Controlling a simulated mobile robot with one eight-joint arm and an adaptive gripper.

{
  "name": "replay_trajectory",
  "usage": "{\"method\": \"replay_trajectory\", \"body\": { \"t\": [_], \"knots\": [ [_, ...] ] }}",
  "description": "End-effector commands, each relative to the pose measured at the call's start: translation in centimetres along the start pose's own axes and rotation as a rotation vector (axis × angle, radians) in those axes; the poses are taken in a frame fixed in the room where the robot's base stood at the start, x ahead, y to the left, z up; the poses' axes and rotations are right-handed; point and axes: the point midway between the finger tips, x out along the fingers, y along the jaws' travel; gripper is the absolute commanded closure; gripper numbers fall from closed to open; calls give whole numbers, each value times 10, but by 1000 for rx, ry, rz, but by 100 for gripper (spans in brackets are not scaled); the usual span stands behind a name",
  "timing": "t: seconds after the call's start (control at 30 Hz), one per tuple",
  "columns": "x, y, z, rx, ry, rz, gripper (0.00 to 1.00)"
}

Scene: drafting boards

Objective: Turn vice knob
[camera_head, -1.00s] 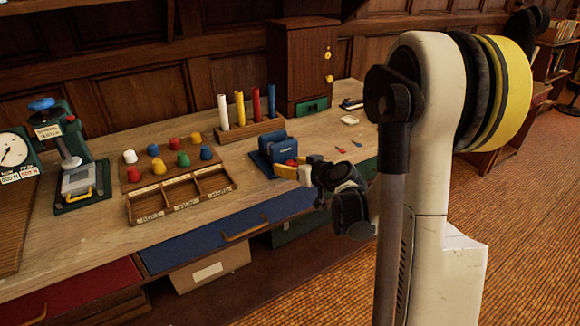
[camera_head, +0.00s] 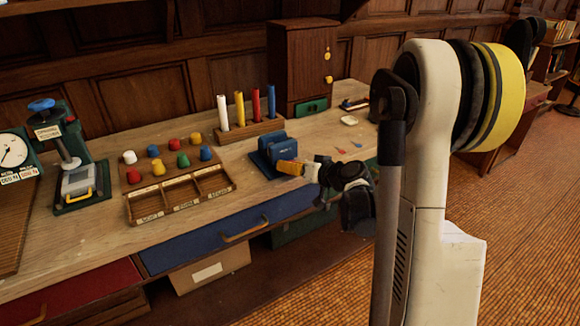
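The blue vice (camera_head: 272,152) stands on the bench near its front edge, right of the sorting tray. The vice knob is hidden or too small to make out behind the fingers; a little orange-red shows there. I cannot tell whether the fingers are closed around it.
Left of the vice are a compartment tray (camera_head: 182,195) and several coloured knobs. A rack (camera_head: 248,131) of coloured rods stands behind it, with a wooden cabinet (camera_head: 300,65) further back. A green press (camera_head: 75,165) stands at left.

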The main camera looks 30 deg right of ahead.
Motion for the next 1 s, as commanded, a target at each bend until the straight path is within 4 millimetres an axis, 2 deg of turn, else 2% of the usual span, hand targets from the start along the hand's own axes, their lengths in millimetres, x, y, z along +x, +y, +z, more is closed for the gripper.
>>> {"method": "replay_trajectory", "body": {
  "t": [0.5,1.0],
  "knots": [
    [1,3,0,414,0,-171,90],
    [1,2,1,592,-1,-246,90]
  ]
}}
